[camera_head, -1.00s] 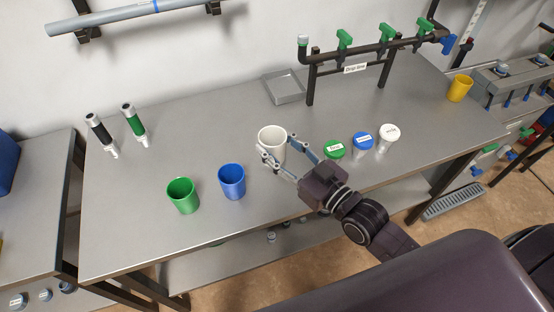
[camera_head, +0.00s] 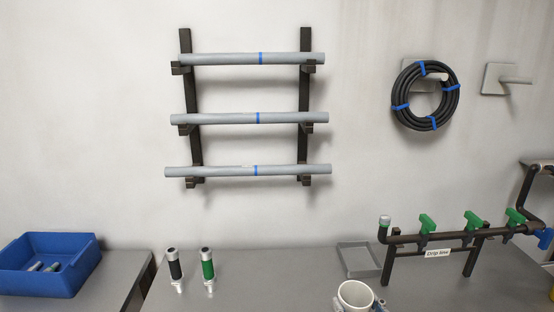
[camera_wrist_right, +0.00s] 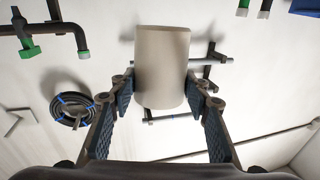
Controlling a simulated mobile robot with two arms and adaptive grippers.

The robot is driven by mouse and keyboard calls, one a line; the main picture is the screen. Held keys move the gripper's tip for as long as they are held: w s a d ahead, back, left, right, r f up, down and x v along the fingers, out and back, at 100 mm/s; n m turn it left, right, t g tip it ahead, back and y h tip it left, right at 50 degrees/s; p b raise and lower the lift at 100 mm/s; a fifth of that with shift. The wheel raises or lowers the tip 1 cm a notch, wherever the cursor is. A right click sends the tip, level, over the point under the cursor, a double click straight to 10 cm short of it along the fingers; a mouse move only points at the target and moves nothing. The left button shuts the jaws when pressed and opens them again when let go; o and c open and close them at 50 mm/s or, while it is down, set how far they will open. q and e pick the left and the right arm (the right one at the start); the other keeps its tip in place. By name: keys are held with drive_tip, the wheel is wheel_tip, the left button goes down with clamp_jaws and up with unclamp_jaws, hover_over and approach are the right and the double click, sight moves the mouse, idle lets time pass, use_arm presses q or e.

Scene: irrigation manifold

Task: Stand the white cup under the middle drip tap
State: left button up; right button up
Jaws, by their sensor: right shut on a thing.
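The white cup (camera_head: 355,294) is at the bottom edge of the head view, its lower part cut off, in front of the shallow grey tray. My right gripper (camera_wrist_right: 163,98) is shut on it, one finger on each side, and the cup (camera_wrist_right: 163,60) fills the middle of the wrist view. I cannot tell whether the cup touches the bench. The drip line has three green taps; the middle drip tap (camera_head: 473,221) is to the right of the cup and farther back. My left gripper is not in view.
The grey tray (camera_head: 358,260) lies left of the drip line's dark stand (camera_head: 387,268). Black (camera_head: 175,268) and green (camera_head: 207,268) cylindrical fittings stand on the left of the bench. A blue bin (camera_head: 48,265) is farther left. Pipes (camera_head: 250,119) and a coiled hose (camera_head: 426,95) hang on the wall.

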drive_tip(key=s+d+f+m+h, duration=0.2)
drive_tip(key=s+f+h, duration=0.2)
drive_tip(key=s, duration=0.7)
drive_tip(key=shift+s+d+f+m+h, duration=0.15)
drive_tip(key=shift+d+f+m+h, duration=0.25)
drive_tip(key=shift+f, duration=0.2)
drive_tip(key=w+a+r+n+y, duration=0.1)
drive_tip(key=w+r+y, duration=0.1)
drive_tip(key=w, duration=0.2)
drive_tip(key=w+a+r+n+y, duration=0.1)
drive_tip(key=w+r+n+y, duration=0.1)
drive_tip(key=w, duration=0.2)
drive_tip(key=w+a+r+n+g+y, duration=0.1)
drive_tip(key=w+r+y, duration=0.1)
drive_tip(key=w, duration=0.2)
drive_tip(key=shift+w+a+y, duration=0.15)
drive_tip(key=shift+a+y, duration=0.15)
drive_tip(key=shift+y, duration=0.1)
drive_tip(key=shift+w+r+n, duration=0.3)
drive_tip(key=shift+w+r, duration=0.05)
drive_tip(key=shift+f, duration=0.1)
wheel_tip(320, 180, down, 19)
drive_tip(key=shift+f+b, duration=0.2)
drive_tip(key=shift+b, duration=0.15)
